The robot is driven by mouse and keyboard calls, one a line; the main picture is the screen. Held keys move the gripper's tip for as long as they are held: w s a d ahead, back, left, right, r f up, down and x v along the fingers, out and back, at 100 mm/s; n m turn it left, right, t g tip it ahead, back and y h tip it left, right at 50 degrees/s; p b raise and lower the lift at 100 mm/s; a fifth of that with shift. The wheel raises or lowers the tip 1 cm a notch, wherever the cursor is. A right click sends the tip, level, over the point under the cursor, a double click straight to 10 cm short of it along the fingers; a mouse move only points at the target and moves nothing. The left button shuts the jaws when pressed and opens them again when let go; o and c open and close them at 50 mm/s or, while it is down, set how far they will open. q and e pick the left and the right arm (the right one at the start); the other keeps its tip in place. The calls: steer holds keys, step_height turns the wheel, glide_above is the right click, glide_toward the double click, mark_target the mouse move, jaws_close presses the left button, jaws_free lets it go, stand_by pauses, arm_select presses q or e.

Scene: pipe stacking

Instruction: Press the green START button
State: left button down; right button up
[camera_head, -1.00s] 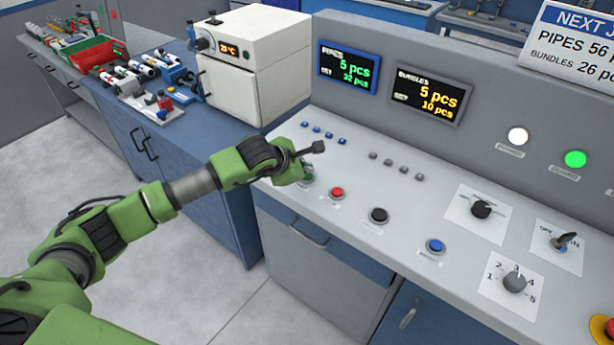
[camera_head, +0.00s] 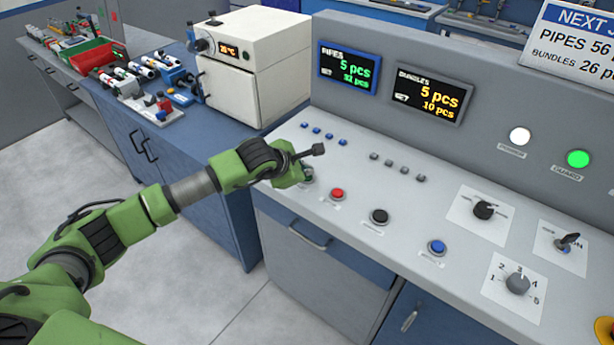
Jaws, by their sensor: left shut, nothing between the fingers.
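The control panel (camera_head: 345,165) is a grey sloping desk with a row of push buttons along its front. My left gripper (camera_head: 318,150) is shut and empty, with its dark fingers over the left end of that row. The green START button (camera_head: 308,177) is mostly hidden under the gripper. Only a small part of it and its surround shows, and I cannot tell whether the gripper touches it. My right gripper is not in view.
Red (camera_head: 337,193), black (camera_head: 379,216) and blue (camera_head: 437,247) buttons follow to the right, then rotary knobs (camera_head: 518,284). A yellow-based button (camera_head: 604,329) is at the right edge. A white oven (camera_head: 255,65) stands on the blue bench behind. The guard lamp (camera_head: 578,159) glows green.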

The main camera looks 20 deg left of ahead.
arm_select(q)
steer(key=shift+f+b, duration=0.3)
steer(key=shift+b, duration=0.05)
stand_by(0.6)
steer(key=shift+r, duration=0.85)
steer(key=shift+r+p, duration=1.2)
steer(key=shift+r, duration=1.35)
